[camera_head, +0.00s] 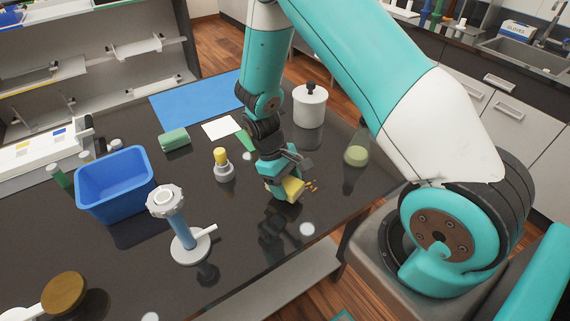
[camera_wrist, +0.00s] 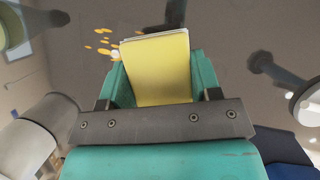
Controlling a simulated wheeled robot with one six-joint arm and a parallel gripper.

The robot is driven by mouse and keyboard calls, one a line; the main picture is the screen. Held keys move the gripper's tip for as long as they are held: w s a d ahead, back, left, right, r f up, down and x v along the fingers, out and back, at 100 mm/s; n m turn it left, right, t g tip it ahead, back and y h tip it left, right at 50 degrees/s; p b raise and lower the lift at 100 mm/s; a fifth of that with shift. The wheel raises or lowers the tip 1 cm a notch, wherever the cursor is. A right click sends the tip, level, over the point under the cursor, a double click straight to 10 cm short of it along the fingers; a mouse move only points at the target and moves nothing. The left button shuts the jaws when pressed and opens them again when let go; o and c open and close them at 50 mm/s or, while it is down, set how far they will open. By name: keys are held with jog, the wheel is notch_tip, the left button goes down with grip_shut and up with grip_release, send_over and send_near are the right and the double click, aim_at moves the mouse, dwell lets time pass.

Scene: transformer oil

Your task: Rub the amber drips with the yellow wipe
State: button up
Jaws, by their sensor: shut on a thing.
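My gripper (camera_head: 279,182) is shut on the yellow wipe (camera_head: 292,189), low over the dark bench top. In the wrist view the wipe (camera_wrist: 158,66) stands between the teal fingers of my gripper (camera_wrist: 155,80). The amber drips (camera_head: 311,186) are a small cluster of spots on the bench, just right of the wipe in the head view. In the wrist view the drips (camera_wrist: 103,45) lie to the left of the wipe and just past its edge. I cannot tell whether the wipe touches the bench, or whether it covers more drips.
A flask with pale green liquid (camera_head: 356,156) stands right of the drips. A white lidded pot (camera_head: 310,106) is behind. A yellow-capped bottle (camera_head: 222,165), a blue-columned stand (camera_head: 182,236) and a blue bin (camera_head: 116,184) stand left. The bench front near my gripper is mostly clear.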

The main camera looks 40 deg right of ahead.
jog(key=shift+r+p, duration=1.8)
jog(key=shift+r, duration=0.7)
